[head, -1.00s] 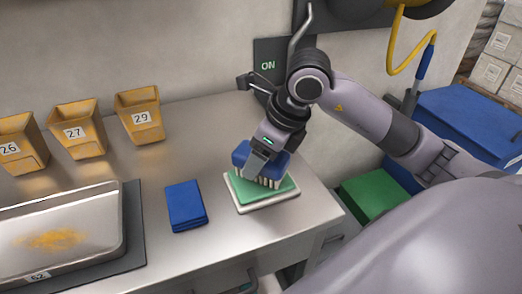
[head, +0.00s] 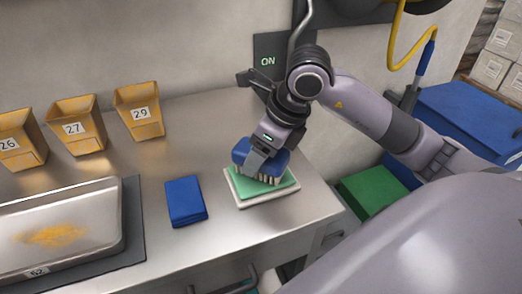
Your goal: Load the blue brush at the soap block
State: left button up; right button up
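The blue brush (head: 242,153) has a blue back and pale bristles pointing down. My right gripper (head: 258,160) is shut on it from above. The bristles meet the green soap block (head: 282,187), as far as this view shows. The soap block lies on a white tray (head: 262,202) near the right end of the metal counter. The brush and gripper hide the back of the soap block. My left gripper is not in view.
A folded blue cloth (head: 185,201) lies left of the soap. A metal pan (head: 105,208) with yellow powder sits further left on a dark mat. The counter behind the cloth is clear.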

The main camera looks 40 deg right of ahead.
aim_at(251, 146)
jog(key=shift+s+f+b, duration=0.1)
jog(key=shift+f+b, duration=0.4)
dwell(1.5)
jog(key=shift+r, duration=0.1)
jog(key=shift+r+p, duration=2.55)
jog(key=shift+r, duration=1)
jog(key=shift+f, duration=0.1)
